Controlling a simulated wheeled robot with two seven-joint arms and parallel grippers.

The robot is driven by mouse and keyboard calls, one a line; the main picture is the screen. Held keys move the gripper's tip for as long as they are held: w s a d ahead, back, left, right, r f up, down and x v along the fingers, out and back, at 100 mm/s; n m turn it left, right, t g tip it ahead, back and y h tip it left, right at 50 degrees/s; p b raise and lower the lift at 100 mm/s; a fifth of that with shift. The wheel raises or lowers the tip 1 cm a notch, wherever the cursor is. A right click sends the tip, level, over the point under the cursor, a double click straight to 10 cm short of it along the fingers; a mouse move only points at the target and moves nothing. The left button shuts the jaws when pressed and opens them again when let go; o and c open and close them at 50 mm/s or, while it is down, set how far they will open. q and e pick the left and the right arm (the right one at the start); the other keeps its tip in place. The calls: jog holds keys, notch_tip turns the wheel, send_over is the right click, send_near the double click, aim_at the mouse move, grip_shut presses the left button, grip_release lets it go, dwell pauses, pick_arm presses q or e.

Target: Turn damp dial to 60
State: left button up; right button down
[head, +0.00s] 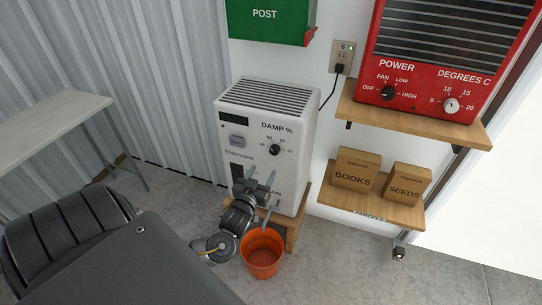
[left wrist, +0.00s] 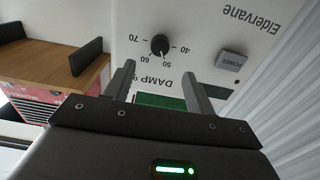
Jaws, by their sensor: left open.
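The damp dial (head: 275,150) is a small black knob on the front of the white Eldervane dehumidifier (head: 298,170), under the label DAMP %. In the left wrist view, which is upside down, the knob (left wrist: 159,46) has numbers 40 to 70 around it. Its pale mark seems to point near 50. My left gripper (head: 261,170) is open and empty, in front of the panel and just below the dial in the head view. In the left wrist view its fingers (left wrist: 158,72) are spread to either side of the dial, apart from it. My right gripper is not in view.
A grey POWER button (left wrist: 231,60) is beside the dial. An orange bucket (head: 262,254) stands on the floor before the dehumidifier. Shelves at right hold a red heater (head: 440,70) and the BOOKS (head: 355,170) and SEEDS (head: 406,183) boxes. A bench (head: 45,135) is at left.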

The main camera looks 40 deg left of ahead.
aim_at(273, 153)
pick_arm(q)
jog(key=x, duration=0.8)
jog(key=shift+w+a, duration=0.15)
jog(key=shift+w, duration=0.15)
jog(key=shift+w+a, duration=0.25)
jog(key=shift+w, duration=0.4)
jog(key=shift+c, duration=0.3)
